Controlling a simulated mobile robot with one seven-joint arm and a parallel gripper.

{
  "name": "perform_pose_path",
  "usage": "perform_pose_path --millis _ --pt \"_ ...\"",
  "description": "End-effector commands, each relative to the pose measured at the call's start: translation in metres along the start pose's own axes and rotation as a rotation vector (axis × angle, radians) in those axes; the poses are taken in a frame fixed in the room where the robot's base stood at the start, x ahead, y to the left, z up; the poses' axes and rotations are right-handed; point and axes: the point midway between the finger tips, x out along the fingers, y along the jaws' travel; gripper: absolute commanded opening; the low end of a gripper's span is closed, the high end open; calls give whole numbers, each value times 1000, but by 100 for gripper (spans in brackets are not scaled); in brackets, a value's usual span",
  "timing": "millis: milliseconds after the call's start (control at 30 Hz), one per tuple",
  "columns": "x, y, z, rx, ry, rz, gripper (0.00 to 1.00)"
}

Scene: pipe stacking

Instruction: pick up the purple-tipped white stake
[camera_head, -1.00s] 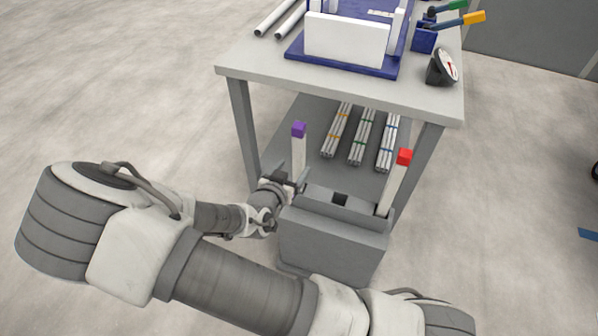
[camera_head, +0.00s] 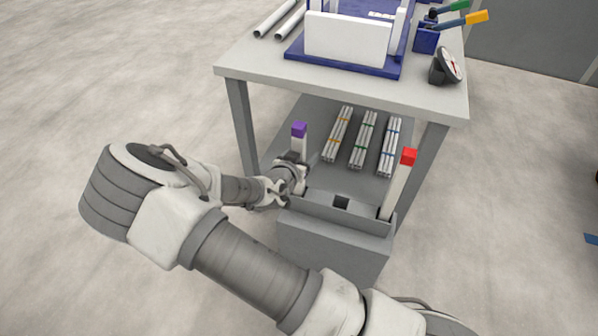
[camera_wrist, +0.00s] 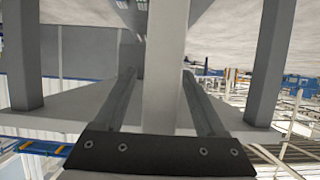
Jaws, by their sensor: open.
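The purple-tipped white stake (camera_head: 299,144) stands upright at the left end of a grey holder (camera_head: 338,205). In the wrist view a white upright post, the stake (camera_wrist: 165,50), rises between the two open fingers of my gripper (camera_wrist: 160,78), with visible gaps on both sides. The purple tip is out of the wrist view.
A red-tipped white stake (camera_head: 398,185) stands at the holder's right end. A grey table (camera_head: 340,85) stands behind, with bundles of pipes (camera_head: 362,140) on its lower shelf. Its left leg (camera_head: 241,125) is close to my gripper. A gauge (camera_head: 446,66) sits on the tabletop.

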Motion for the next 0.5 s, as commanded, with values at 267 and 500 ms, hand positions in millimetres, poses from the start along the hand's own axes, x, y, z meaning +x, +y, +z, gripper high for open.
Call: perform_pose_path --millis 267,500 --pt "0 0 0 0 0 0 33" --pt "0 0 0 0 0 0 0"
